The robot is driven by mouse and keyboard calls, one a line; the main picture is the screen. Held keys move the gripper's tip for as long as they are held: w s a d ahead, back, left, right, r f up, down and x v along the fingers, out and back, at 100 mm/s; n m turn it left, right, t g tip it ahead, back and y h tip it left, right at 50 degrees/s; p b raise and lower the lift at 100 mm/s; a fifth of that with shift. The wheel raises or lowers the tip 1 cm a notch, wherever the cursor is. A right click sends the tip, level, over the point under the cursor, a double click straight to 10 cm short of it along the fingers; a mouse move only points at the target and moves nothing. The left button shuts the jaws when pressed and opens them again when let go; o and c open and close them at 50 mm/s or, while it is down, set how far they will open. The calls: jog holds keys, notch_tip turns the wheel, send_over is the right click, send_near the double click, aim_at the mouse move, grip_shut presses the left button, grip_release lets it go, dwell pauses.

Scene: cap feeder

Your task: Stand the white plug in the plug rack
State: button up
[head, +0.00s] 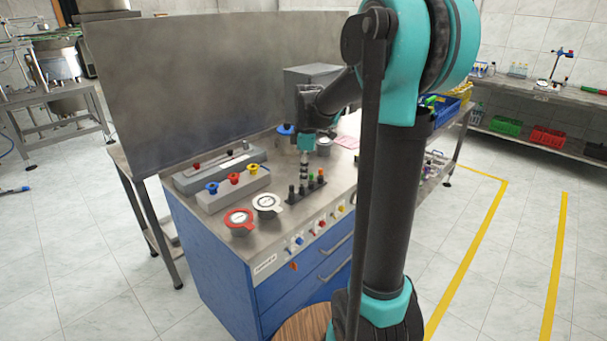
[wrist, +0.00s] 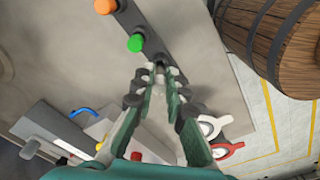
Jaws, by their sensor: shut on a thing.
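The dark plug rack (head: 321,182) is a narrow strip near the front edge of the bench, with black, green and orange upright pieces along it. It also shows in the wrist view (wrist: 151,53), with an orange and a green top. My gripper (head: 304,172) points straight down over the rack, and its fingertips (wrist: 159,66) meet at the rack in line with the green top. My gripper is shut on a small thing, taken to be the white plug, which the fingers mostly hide. Its colour and whether it touches the rack cannot be told.
Left of the rack are a white-ringed round piece (head: 267,203) and a red-ringed one (head: 238,219). A grey box (head: 215,200) with blue, red and yellow knobs stands farther left. A tall metal panel (head: 220,85) closes the back. A wooden barrel (wrist: 265,45) stands beside the bench.

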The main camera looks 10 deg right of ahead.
jog(key=shift+f, duration=1.05)
jog(key=o, duration=0.8)
jog(key=shift+r, duration=0.1)
jog(key=r, duration=1.1)
jog(key=shift+d+r, duration=0.4)
